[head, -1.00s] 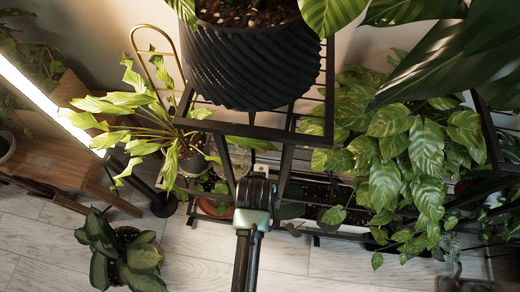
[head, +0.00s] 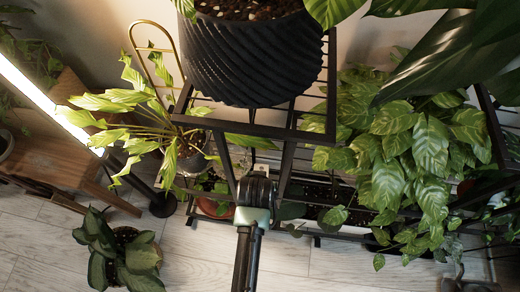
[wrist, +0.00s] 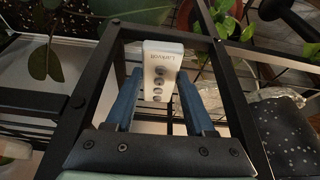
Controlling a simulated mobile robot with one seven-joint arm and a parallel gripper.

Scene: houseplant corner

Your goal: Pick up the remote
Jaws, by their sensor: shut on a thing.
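The remote (wrist: 160,68) is a slim white handset with several round grey buttons and small dark lettering. In the wrist view it stands lengthwise between the two blue fingers of my gripper (wrist: 160,82), and the gripper is shut on it. In the head view only a small pale end of the remote (head: 262,169) shows beyond my gripper (head: 259,178). The rest of it is hidden behind the gripper. What lies directly under the remote is hard to tell.
A black metal plant stand (head: 290,132) frames my gripper closely on both sides. A large ribbed black pot (head: 255,60) stands on its top. Leafy plants (head: 395,150) crowd the right. A potted plant (head: 125,255) stands on the floor at the lower left. The front floor (head: 200,265) is mostly clear.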

